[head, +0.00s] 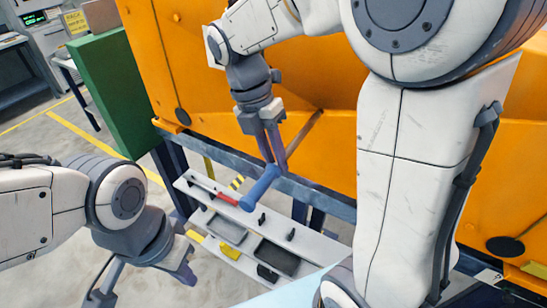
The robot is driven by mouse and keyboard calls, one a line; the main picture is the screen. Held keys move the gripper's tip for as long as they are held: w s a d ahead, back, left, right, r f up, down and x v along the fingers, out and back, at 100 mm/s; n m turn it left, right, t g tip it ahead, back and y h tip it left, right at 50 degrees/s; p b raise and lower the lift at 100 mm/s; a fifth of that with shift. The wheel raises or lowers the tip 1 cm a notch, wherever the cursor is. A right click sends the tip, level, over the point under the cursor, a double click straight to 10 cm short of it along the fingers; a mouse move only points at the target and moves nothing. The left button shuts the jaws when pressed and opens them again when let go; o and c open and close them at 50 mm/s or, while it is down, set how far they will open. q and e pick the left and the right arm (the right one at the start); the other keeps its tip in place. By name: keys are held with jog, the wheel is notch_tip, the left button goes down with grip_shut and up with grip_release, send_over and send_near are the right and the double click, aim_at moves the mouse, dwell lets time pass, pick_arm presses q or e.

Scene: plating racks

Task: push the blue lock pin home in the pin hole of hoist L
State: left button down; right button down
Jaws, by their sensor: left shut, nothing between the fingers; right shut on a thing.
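The blue lock pin (261,187) is a thick blue cylinder, tilted, below the fingers of my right gripper (274,157). My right gripper points down and is shut on the pin near its upper end. The pin is in front of the blue-grey beam and over the shelf in the picture. I cannot make out hoist L or its pin hole. My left gripper (178,268) is at the lower left, apart from the pin, shut and empty; its fingers show only in part.
A large orange panel (190,70) stands behind a blue-grey beam (325,198). Below is a white shelf (205,222) with grey trays (276,258), a red item (227,199), a yellow item (229,251) and small black parts. A green block (112,95) stands left. Open floor lies at left.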

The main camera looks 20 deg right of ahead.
aim_at(303, 129)
jog(key=shift+w+d+p, duration=0.5)
jog(key=shift+w+d, duration=0.35)
jog(key=shift+d, duration=0.2)
jog(key=shift+w+d+p, duration=0.45)
jog(key=shift+w+d, duration=0.35)
jog(key=shift+d, duration=0.25)
jog(key=shift+w+d, duration=1.05)
jog(key=shift+d, duration=0.3)
jog(key=shift+w+d, duration=1)
jog(key=shift+d, duration=0.3)
jog(key=c, duration=0.7)
grip_release()
jog(key=shift+w+r, duration=0.15)
jog(key=shift+r, duration=0.1)
jog(key=b+v, duration=0.2)
jog(key=v, duration=0.8)
